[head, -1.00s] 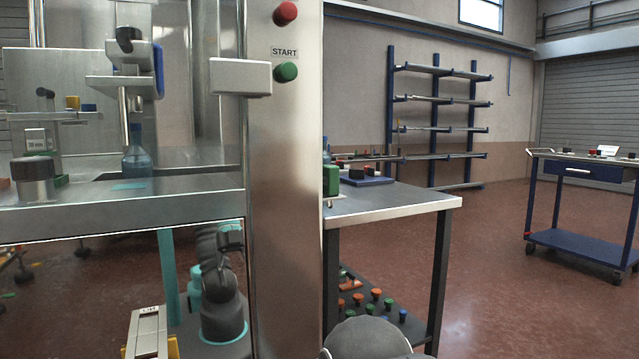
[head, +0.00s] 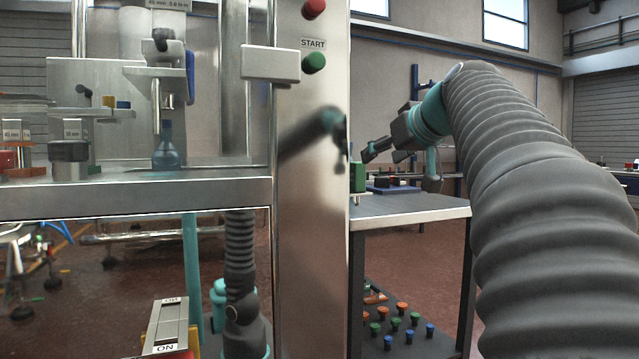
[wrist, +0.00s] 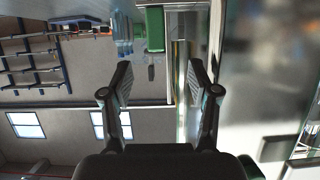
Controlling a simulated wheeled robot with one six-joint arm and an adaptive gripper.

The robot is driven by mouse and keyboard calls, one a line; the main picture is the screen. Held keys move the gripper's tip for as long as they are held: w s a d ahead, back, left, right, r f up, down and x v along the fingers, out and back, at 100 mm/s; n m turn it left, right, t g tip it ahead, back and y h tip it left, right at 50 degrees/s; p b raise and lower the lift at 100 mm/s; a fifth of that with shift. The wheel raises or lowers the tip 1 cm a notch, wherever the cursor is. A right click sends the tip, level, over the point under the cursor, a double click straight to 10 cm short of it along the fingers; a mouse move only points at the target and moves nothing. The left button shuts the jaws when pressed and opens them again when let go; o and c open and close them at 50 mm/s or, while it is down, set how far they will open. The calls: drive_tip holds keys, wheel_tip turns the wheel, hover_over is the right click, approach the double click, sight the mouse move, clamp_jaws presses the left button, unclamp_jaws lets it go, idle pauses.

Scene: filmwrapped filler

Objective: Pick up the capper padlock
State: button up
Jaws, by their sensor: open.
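I cannot make out a padlock for certain in either view. My gripper (head: 372,151) is raised above the table beside the capper's steel column, pointing left; it also shows in the wrist view (wrist: 159,78), with its two fingers apart and nothing held between them. A green block (head: 357,178) stands on the table below the gripper, partly hidden by the column.
The capper's steel column (head: 312,210) stands close left of the gripper, with a red button (head: 313,9) and green START button (head: 314,62). A clear blue bottle (head: 166,148) stands under the capping head. The steel table (head: 425,207) has colored knobs below it.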

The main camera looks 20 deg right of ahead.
sight(361, 170)
drive_tip(key=x, duration=0.8)
drive_tip(key=shift+w, duration=0.25)
drive_tip(key=x, duration=0.4)
drive_tip(key=shift+w+d+r, duration=0.1)
drive_tip(key=shift+d+r, duration=0.2)
drive_tip(key=shift+d, duration=0.05)
drive_tip(key=shift+w+f, duration=0.25)
drive_tip(key=shift+w, duration=0.3)
drive_tip(key=shift+c, duration=0.2)
clamp_jaws()
